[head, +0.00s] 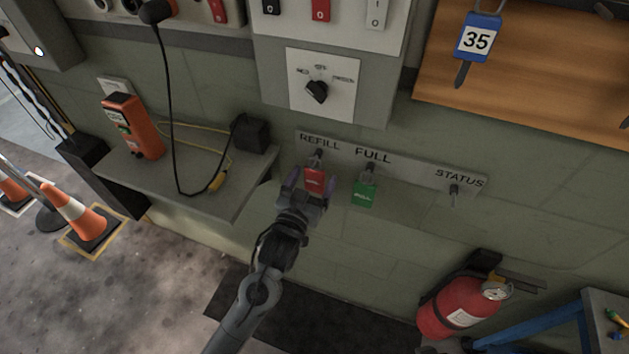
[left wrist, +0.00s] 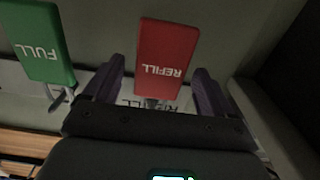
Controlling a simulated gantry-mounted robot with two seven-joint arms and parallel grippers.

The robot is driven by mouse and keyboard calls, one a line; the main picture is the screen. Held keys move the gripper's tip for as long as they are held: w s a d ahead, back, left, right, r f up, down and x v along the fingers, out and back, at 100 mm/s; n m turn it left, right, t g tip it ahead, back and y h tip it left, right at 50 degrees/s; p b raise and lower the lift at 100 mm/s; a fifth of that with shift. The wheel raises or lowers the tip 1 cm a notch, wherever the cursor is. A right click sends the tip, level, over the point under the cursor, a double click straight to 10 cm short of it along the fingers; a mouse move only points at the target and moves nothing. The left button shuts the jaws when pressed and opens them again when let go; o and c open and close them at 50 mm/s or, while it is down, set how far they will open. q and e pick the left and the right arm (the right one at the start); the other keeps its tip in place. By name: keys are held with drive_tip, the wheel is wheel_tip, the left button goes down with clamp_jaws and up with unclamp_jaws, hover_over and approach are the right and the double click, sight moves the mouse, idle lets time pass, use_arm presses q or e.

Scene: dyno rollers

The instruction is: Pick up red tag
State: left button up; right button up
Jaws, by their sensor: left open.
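The red tag (head: 315,181) hangs on the hook under the word REFILL on the wall strip. In the left wrist view the red tag (left wrist: 167,58) is marked REFILL and sits between the open fingers. My left gripper (head: 307,184) is open, with one finger on each side of the tag and a gap to the tag on both sides. It also shows in the left wrist view (left wrist: 157,88). My right gripper is not in view.
A green FULL tag (head: 364,194) hangs just right of the red one. The STATUS hook (head: 454,193) is empty. A shelf (head: 210,190) with an orange device (head: 133,127) is at left. A fire extinguisher (head: 459,306) is at lower right.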

use_arm(q)
drive_tip(key=shift+w+d, duration=0.3)
drive_tip(key=shift+w, duration=0.3)
drive_tip(key=c, duration=1)
drive_tip(key=shift+r, duration=0.1)
drive_tip(key=shift+c, duration=0.2)
drive_tip(key=shift+r, duration=0.55)
drive_tip(key=shift+s+r+p, duration=0.15)
drive_tip(key=shift+r+p, duration=0.05)
drive_tip(key=shift+p, duration=0.15)
drive_tip(key=p+v, duration=0.2)
drive_tip(key=v, duration=1.6)
drive_tip(key=shift+p, duration=0.35)
